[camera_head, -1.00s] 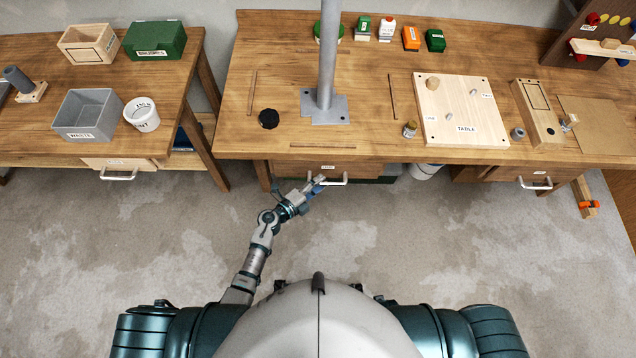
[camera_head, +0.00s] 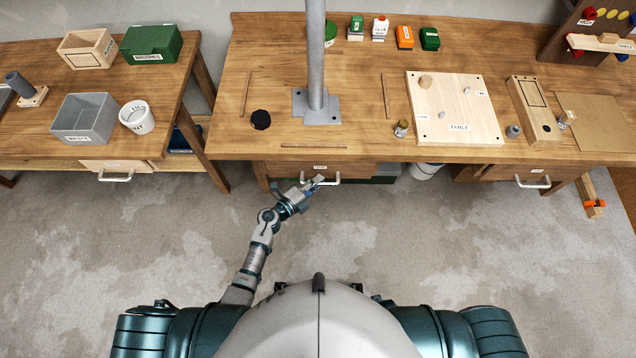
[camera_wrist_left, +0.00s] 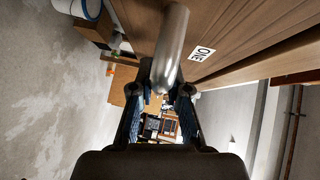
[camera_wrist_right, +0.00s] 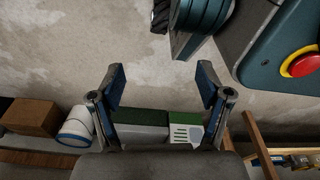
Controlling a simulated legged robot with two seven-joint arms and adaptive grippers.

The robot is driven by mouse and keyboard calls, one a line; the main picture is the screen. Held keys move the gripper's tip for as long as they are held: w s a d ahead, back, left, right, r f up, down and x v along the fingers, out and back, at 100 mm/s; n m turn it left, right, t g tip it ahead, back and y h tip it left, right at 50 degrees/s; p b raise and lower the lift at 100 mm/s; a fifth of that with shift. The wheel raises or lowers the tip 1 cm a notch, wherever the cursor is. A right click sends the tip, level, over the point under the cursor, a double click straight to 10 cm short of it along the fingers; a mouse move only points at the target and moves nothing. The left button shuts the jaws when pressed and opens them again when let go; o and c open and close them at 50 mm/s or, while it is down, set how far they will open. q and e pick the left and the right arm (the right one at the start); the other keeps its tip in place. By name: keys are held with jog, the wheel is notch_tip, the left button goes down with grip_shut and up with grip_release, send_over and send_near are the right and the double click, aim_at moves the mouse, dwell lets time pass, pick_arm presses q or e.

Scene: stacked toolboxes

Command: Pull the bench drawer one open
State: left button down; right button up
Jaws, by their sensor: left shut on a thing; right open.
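The bench drawer one (camera_head: 352,168) is a wooden front under the middle bench, with a small label and a metal bar handle (camera_head: 334,182). The drawer front looks about flush with the bench edge.
The bench top (camera_head: 350,140) carries a grey post (camera_head: 316,60), a pale board (camera_head: 455,105) and small boxes. Another drawer with a handle (camera_head: 533,181) is at the right. A side table (camera_head: 30,135) stands left. The floor (camera_head: 400,240) before the bench is clear.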

pick_arm(q)
jog(key=s+d+p, duration=0.1)
jog(key=s+p, duration=0.2)
jog(key=s, duration=1.7)
pick_arm(e)
jog(key=s+d+f, duration=0.2)
jog(key=s, duration=0.5)
jog(key=shift+s+f+g, duration=0.3)
jog(key=shift+s+f, duration=0.05)
jog(key=shift+f, duration=0.05)
pick_arm(q)
jog(key=shift+d+f, duration=0.1)
pick_arm(e)
jog(key=shift+d, duration=0.1)
